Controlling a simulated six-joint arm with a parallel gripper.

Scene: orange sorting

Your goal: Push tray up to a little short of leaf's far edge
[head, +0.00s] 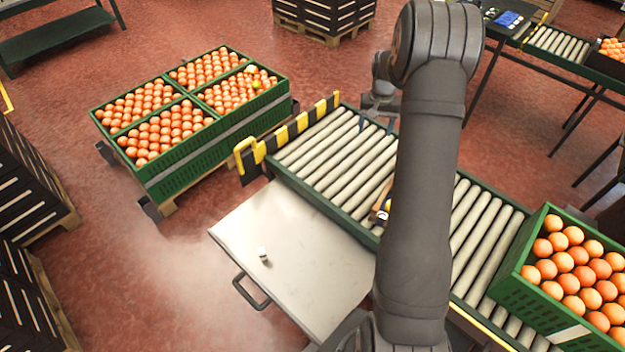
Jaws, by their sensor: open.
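The pale, flat leaf (292,258) lies beside the roller conveyor, with a dark handle on its lower left edge. A small white object (263,255) sits on it. A small part of a brown-edged thing (380,214) shows at the left side of my arm, by the conveyor's near rail. My arm hides the rest, so I cannot tell whether it is the tray. No other tray shows clearly. My gripper (376,127) is open above the far part of the rollers, partly hidden by my arm, and apart from the leaf.
The roller conveyor (335,160) runs diagonally, with a yellow-and-black striped barrier (290,132) at its far left end. A green crate of oranges (515,292) stands on its right part. Green crates of oranges (215,150) stand on a pallet at left. The leaf's surface is mostly clear.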

